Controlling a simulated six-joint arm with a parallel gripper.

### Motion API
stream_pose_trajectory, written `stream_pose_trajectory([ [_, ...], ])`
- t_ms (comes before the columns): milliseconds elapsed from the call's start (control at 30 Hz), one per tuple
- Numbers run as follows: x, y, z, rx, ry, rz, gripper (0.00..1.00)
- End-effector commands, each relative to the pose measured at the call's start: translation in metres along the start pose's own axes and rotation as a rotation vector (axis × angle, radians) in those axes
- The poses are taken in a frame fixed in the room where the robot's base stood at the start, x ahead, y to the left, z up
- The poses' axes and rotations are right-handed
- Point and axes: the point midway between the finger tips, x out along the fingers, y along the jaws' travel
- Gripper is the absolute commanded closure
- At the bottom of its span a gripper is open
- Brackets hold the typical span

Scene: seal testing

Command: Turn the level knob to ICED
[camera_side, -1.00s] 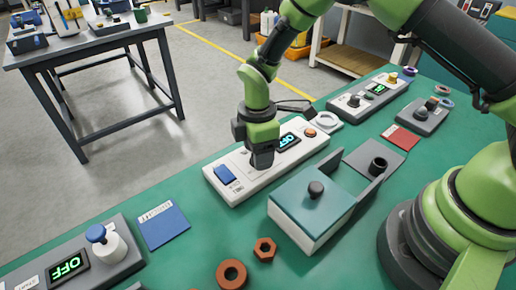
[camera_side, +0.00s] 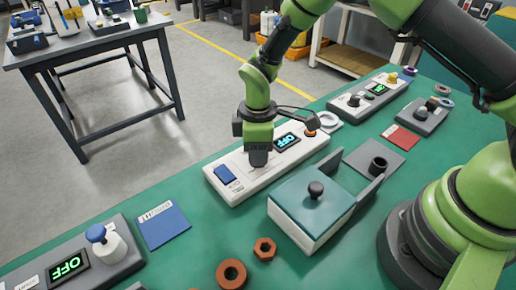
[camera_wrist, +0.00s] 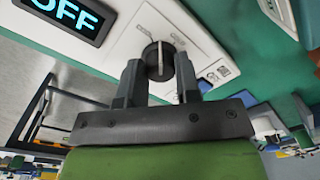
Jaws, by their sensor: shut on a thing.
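My gripper (camera_side: 257,155) points down over the middle of a white panel (camera_side: 232,196) on the green bench. In the wrist view, its two fingers (camera_wrist: 158,82) are on either side of a dark round knob (camera_wrist: 153,56) with a light line across its top, shut on it. In the side view the gripper hides the knob. The panel has a display reading OFF (camera_side: 287,141), which also shows in the wrist view (camera_wrist: 68,14), and a blue switch (camera_side: 224,174).
A teal-lidded box (camera_side: 312,200) with a black knob stands right of the panel. Other panels stand at the front left (camera_side: 70,266) and back right (camera_side: 371,92). A blue card (camera_side: 164,226) and brown rings (camera_side: 231,273) lie on the bench.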

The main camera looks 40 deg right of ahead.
Motion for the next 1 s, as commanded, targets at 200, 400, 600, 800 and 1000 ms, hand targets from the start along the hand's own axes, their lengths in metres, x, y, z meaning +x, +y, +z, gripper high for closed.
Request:
stream_pose_trajectory([
  [200, -0.0005, -0.0003, 0.0007, 0.21, 0.006, -0.002, 0.93],
  [400, -0.0007, -0.0003, 0.0008, 0.399, 0.012, -0.002, 0.93],
  [600, -0.0008, -0.0005, 0.0008, 0.589, 0.019, -0.001, 0.93],
  [800, -0.0008, -0.0009, 0.0011, 0.779, 0.025, -0.002, 0.93],
  [1000, -0.0009, -0.0009, 0.0009, 0.968, 0.032, -0.001, 0.93],
])
